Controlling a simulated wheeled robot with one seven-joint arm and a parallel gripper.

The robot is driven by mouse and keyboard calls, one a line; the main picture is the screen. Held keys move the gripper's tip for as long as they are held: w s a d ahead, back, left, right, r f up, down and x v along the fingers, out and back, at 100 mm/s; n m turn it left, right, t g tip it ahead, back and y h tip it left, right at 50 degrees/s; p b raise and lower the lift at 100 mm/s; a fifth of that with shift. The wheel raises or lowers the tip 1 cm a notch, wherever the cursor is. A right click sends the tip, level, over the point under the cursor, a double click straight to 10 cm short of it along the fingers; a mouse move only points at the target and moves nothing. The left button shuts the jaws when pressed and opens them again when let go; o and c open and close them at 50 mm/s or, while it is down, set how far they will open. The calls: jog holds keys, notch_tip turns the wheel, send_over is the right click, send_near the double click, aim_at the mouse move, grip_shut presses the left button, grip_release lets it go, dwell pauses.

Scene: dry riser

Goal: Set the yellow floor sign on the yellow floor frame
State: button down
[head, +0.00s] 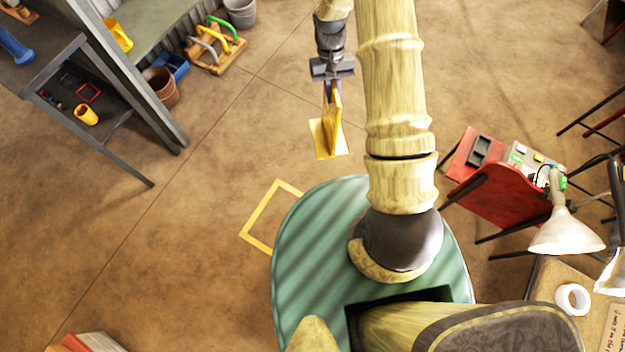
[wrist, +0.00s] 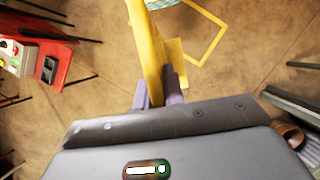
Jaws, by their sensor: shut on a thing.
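The yellow floor sign (head: 331,127) hangs from my gripper (head: 332,86) in the head view, its flat base pointing down. My gripper is shut on the sign's upper part. The sign also shows in the wrist view (wrist: 151,50), between the two fingers (wrist: 158,92). The yellow floor frame (head: 259,217) is a square outline on the floor, left of my green base, which hides part of it. The frame also shows in the wrist view (wrist: 214,37), beyond the sign. The sign is apart from the frame, up and right of it in the head view.
A grey bench (head: 110,90) stands at upper left, with a brown pot (head: 161,87) and a wooden caddy (head: 215,52) nearby. A red chair (head: 497,190) and a lamp (head: 566,232) stand at right. The floor between sign and frame looks clear.

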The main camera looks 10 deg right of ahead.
jog(key=s+a+f+n+t+h+b, duration=0.1)
jog(key=s+a+f+n+b, duration=0.3)
jog(key=f+b, duration=1.1)
jog(key=s+a+f+n+t+h+b, duration=0.2)
jog(key=s+a+f+n+b, duration=0.3)
jog(key=f+b, duration=1.1)
jog(key=s+a+f+n+t+h+b, duration=0.1)
jog(key=s+a+f+n+b, duration=0.3)
jog(key=a+f+n+b, duration=0.5)
jog(key=shift+s+a+f+n+t+b, duration=0.35)
jog(key=shift+a+f+b, duration=1.2)
jog(key=shift+f+b, duration=1.85)
jog(key=shift+w+r, duration=0.1)
notch_tip(320, 180, down, 6)
jog(key=b, duration=0.3)
jog(key=shift+b, duration=0.4)
